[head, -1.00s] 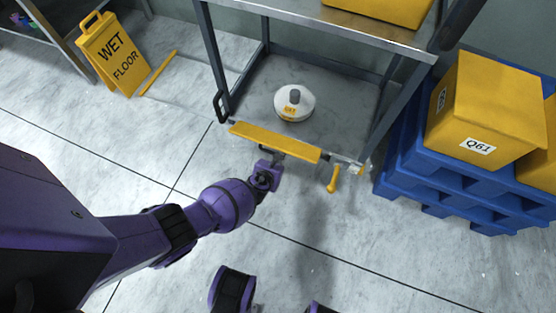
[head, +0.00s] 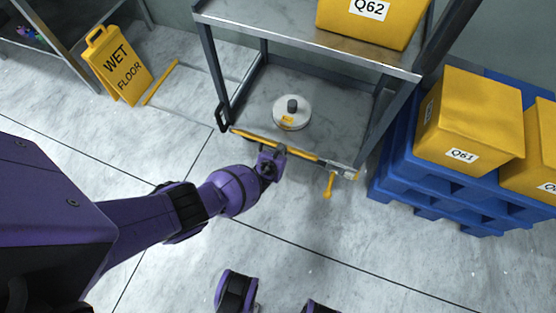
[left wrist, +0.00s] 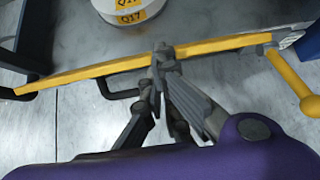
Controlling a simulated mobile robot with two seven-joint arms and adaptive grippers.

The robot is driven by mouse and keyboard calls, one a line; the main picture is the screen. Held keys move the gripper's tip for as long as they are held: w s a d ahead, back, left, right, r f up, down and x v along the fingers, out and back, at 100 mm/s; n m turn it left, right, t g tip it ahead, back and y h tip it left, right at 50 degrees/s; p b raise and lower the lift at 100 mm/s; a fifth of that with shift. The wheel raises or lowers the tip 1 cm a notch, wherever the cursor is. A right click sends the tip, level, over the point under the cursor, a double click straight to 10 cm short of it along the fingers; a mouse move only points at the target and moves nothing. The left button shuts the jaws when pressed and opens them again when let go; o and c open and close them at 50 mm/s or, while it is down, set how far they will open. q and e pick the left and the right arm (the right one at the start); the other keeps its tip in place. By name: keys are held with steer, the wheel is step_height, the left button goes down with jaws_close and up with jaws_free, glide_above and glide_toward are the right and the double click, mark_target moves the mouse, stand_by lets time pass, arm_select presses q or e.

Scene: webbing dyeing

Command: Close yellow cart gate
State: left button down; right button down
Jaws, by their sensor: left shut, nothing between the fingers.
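The yellow gate (head: 250,136) spans the front of the grey cart's lower shelf (head: 345,108). It shows as a narrow yellow strip in the head view and as a long bar (left wrist: 95,69) across the left wrist view. A yellow lever (head: 328,186) hangs at its right end, and also shows in the left wrist view (left wrist: 292,78). My left gripper (head: 277,152) is shut and empty at the middle of the gate. In the left wrist view its fingertips (left wrist: 163,52) overlap the bar and seem to touch it.
A white round container (head: 292,113) sits on the lower shelf behind the gate. Blue pallets (head: 400,178) with yellow boxes (head: 470,120) stand close on the right. A wet floor sign (head: 118,65) stands at the left. The floor in front is mostly clear.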

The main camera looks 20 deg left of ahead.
arm_select(q)
steer(key=shift+w+r, duration=0.9)
steer(key=shift+w, duration=0.4)
steer(key=shift+d+r, duration=0.1)
stand_by(0.4)
